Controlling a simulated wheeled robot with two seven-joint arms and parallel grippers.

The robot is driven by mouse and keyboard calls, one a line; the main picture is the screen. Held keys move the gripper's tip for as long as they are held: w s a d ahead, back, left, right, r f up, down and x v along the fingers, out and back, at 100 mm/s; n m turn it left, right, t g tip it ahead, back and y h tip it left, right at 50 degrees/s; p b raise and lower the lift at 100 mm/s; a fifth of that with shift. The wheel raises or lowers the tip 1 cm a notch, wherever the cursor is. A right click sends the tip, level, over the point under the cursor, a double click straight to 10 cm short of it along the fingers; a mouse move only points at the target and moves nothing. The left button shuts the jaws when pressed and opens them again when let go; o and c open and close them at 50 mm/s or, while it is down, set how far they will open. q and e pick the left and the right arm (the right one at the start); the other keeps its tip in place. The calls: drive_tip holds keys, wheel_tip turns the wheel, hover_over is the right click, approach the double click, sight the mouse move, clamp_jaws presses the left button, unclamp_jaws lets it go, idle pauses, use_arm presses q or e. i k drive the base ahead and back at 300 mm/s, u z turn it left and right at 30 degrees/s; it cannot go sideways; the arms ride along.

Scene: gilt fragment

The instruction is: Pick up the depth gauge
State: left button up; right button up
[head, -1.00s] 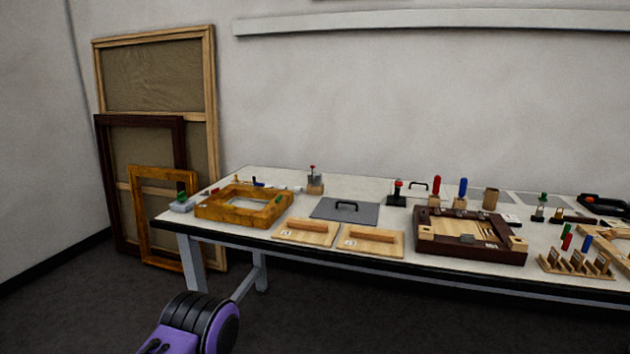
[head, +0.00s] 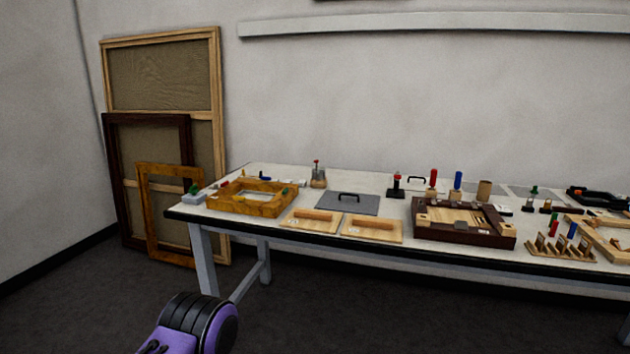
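I cannot tell for sure which item on the long white-topped table (head: 275,176) is the depth gauge. One small upright tool with a red top on a black base (head: 396,188) stands behind the dark tray. Another upright piece with a red tip on a grey and tan block (head: 318,176) stands at the back, left of the middle. Both stand free with nothing of mine near them. Neither of my grippers is in view. Only a purple and black part of my arm shows at the bottom left, in front of the table and well short of it.
A gilt frame (head: 228,204) lies at the table's left end. A grey plate with a handle (head: 365,206), two wooden boards and a dark frame (head: 470,238) fill the middle. A small wooden rack (head: 562,252) is at right. Large frames (head: 215,75) lean on the wall.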

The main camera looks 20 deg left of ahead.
sight(321, 173)
drive_tip(key=u, duration=0.4)
drive_tip(key=i, duration=0.7)
drive_tip(key=u, duration=0.65)
